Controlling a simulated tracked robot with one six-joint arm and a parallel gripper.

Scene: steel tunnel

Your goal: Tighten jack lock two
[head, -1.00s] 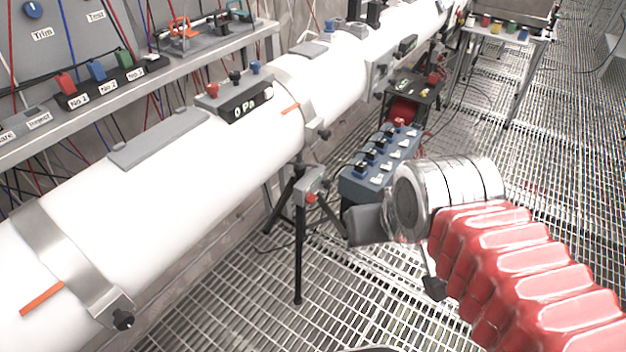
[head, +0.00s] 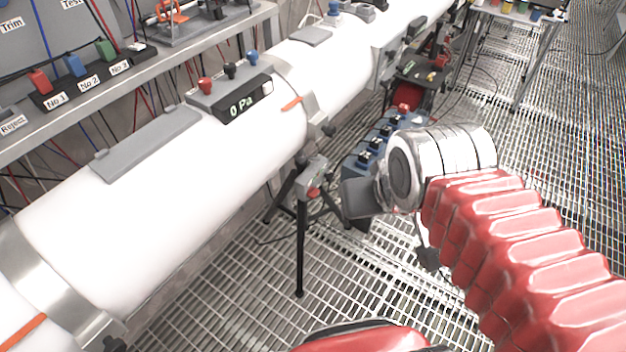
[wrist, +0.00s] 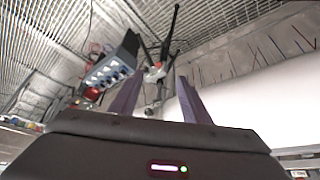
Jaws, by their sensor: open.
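A black tripod jack stand (head: 302,228) stands on the grating beside the white pipe (head: 215,170), with a grey head and a small red lock knob (head: 314,192) on it. I see no number on the jack. The stand also shows upside down in the wrist view (wrist: 168,45), beyond my fingers. My gripper (head: 396,230) is to the right of the stand, apart from it.
A blue control box (head: 372,150) with several switches stands behind my gripper, partly hidden by my wrist. A shelf (head: 110,105) with labelled buttons runs along the left wall. A pressure display (head: 243,105) sits on the pipe. Grating (head: 235,300) before the stand is clear.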

